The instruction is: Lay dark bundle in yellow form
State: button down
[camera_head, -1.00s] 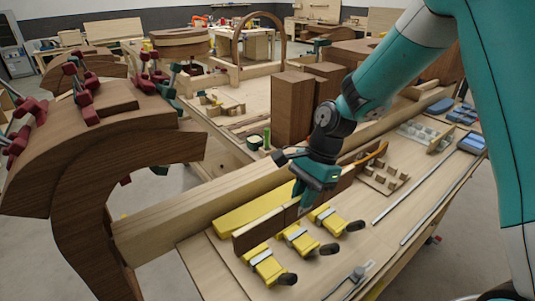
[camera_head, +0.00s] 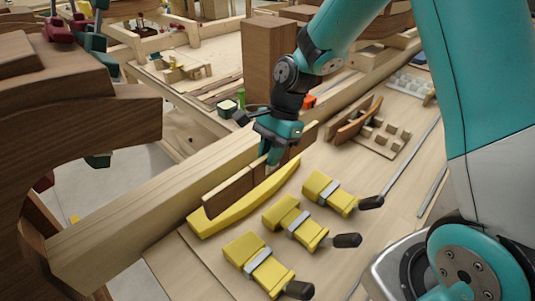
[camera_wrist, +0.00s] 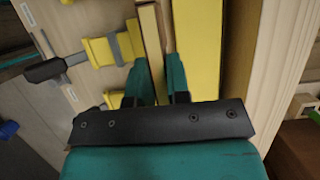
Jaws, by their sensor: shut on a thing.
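The dark bundle (camera_head: 230,190) is a long, thin brown piece standing on edge. My gripper (camera_head: 275,158) is shut on it near its middle, and the fingers hide part of it. The yellow form (camera_head: 245,208) is a long block with a curved front, and shows below and in front of the bundle in the head view. In the wrist view the bundle (camera_wrist: 151,45) runs between my fingers (camera_wrist: 158,78), with the yellow form (camera_wrist: 197,60) alongside on the right. I cannot tell whether the bundle touches the form.
Three yellow clamps with black handles, including the middle one (camera_head: 295,222), stand in front of the form. A long pale beam (camera_head: 150,205) runs behind it. A large curved dark wood piece (camera_head: 70,130) stands at the left. Slotted blocks (camera_head: 385,138) lie further right.

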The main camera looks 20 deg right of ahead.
aim_at(270, 174)
jog(key=shift+f+b, duration=3.2)
jog(key=shift+b, duration=0.2)
jog(key=shift+f+b, duration=1.15)
jog(key=shift+f, duration=1.7)
jog(key=shift+f, duration=0.3)
jog(key=c, duration=1.1)
grip_release()
jog(key=shift+s, duration=0.1)
jog(key=shift+r, duration=0.1)
jog(key=shift+o, duration=0.4)
jog(key=v, duration=1.7)
jog(key=shift+d+b, duration=0.2)
jog(key=shift+b, duration=0.2)
jog(key=s+a+r+n+t, duration=0.1)
jog(key=s+a+n, duration=0.4)
jog(key=s+n, duration=0.5)
jog(key=s+a+n, duration=0.6)
jog(key=s+n, duration=0.4)
jog(key=s, duration=0.2)
jog(key=shift+s+r+t, duration=0.35)
jog(key=shift+t, duration=0.05)
